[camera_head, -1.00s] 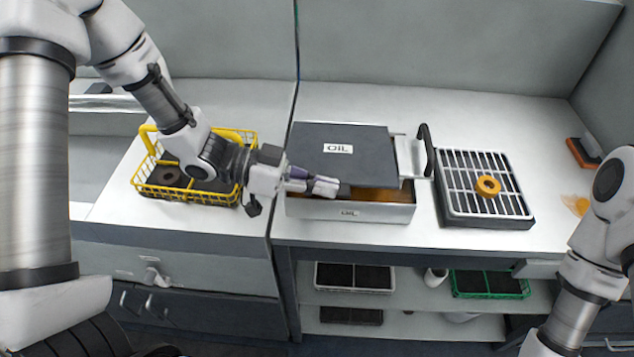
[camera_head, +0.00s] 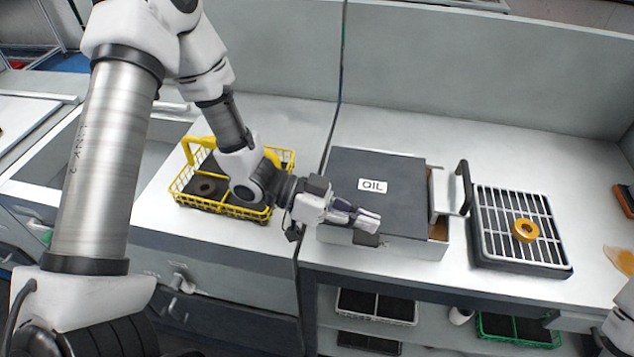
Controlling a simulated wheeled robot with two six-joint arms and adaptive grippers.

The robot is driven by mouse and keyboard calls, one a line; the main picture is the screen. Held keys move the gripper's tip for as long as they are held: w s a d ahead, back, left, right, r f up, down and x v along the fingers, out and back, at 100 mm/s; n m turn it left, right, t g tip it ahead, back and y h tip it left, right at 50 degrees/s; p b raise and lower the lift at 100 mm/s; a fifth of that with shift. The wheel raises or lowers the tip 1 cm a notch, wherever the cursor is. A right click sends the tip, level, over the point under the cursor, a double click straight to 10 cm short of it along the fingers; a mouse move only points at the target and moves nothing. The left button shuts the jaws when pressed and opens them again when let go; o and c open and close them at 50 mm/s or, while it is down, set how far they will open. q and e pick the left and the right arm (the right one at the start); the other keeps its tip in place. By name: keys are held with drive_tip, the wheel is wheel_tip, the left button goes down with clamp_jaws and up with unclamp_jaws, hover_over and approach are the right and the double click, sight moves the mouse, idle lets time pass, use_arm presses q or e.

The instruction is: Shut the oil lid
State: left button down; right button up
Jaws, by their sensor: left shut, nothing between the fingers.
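The oil box (camera_head: 410,246) is a metal box on the counter, with a dark lid (camera_head: 405,195) labelled OIL. The lid lies over most of the box, down close to the front rim. A narrow brownish opening shows at the box's right end. A small dark tab (camera_head: 366,239) sticks out at the lid's front edge. My left gripper (camera_head: 372,222) is shut and empty at the lid's front edge, just above the tab; I cannot tell whether it touches. My right gripper is out of view; only part of the right arm shows at bottom right.
A yellow wire basket (camera_head: 178,188) with dark round parts stands left of the box, under my left arm. Right of the box are a black handle (camera_head: 464,188) and a grated tray (camera_head: 553,262) bearing an orange ring (camera_head: 525,230). The counter behind is clear.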

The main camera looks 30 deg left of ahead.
use_arm(q)
drive_tip(key=s+p+v, duration=0.1)
drive_tip(key=p+v, duration=0.1)
drive_tip(key=v, duration=0.8)
drive_tip(key=shift+d, duration=0.15)
